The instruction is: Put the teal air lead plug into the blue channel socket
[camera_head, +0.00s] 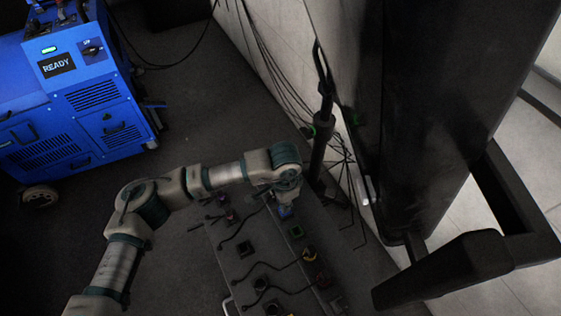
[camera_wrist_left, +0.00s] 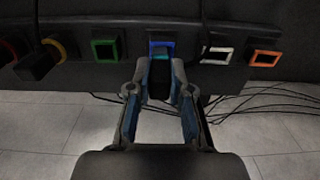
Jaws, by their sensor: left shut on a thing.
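My left gripper (camera_head: 287,196) reaches over the far end of the dark socket panel in the head view. In the left wrist view its two fingers (camera_wrist_left: 161,68) are closed in on a dark plug body (camera_wrist_left: 158,88) right in front of the blue-framed socket (camera_wrist_left: 161,46). Some blue shows beneath my gripper in the head view (camera_head: 286,212). My right gripper is not in view.
The panel also has a green socket (camera_wrist_left: 105,49), a white socket (camera_wrist_left: 217,55) and an orange socket (camera_wrist_left: 265,58). A plug sits at the yellow socket (camera_head: 309,254). A black stand (camera_head: 318,145) and hanging cables (camera_head: 265,60) are close behind. A blue machine (camera_head: 70,100) reads READY.

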